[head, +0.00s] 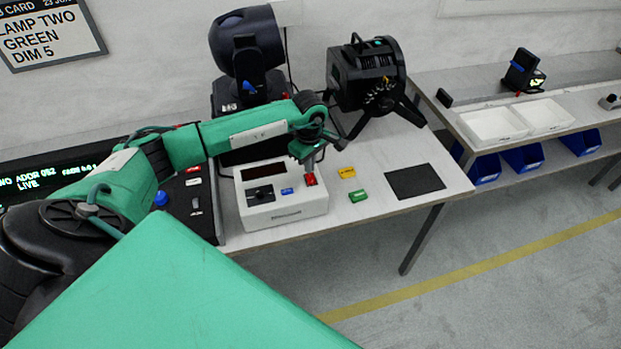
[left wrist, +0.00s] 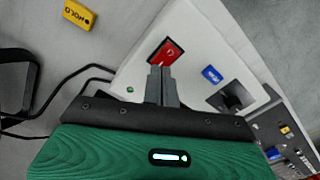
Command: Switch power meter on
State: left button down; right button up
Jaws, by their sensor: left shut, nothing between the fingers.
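The power meter (head: 285,211) is a white box on the table, with a dark display (head: 263,171), a black dial panel (head: 260,195), a blue button (head: 287,191) and a red switch (head: 310,180). In the left wrist view the red switch (left wrist: 166,50) sits in a dark frame, and a small green light (left wrist: 130,89) shows on the white face. My left gripper (left wrist: 160,70) is shut and empty, its fingertips at the near edge of the red switch. I cannot tell whether they touch it. My right gripper is not in view.
A black mat (head: 415,181) is farther right. Stage lamps (head: 368,75) stand behind. A control desk (head: 195,195) adjoins the meter's left side.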

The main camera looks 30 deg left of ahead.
pick_arm(q)
jog(key=shift+f+b, duration=0.95)
jog(key=shift+f, duration=0.1)
dwell(0.7)
jog(key=shift+r, duration=0.15)
jog(key=shift+r+p, duration=0.4)
jog(key=shift+r, duration=0.15)
jog(key=shift+r+p, duration=1.05)
jog(key=shift+r, duration=1.8)
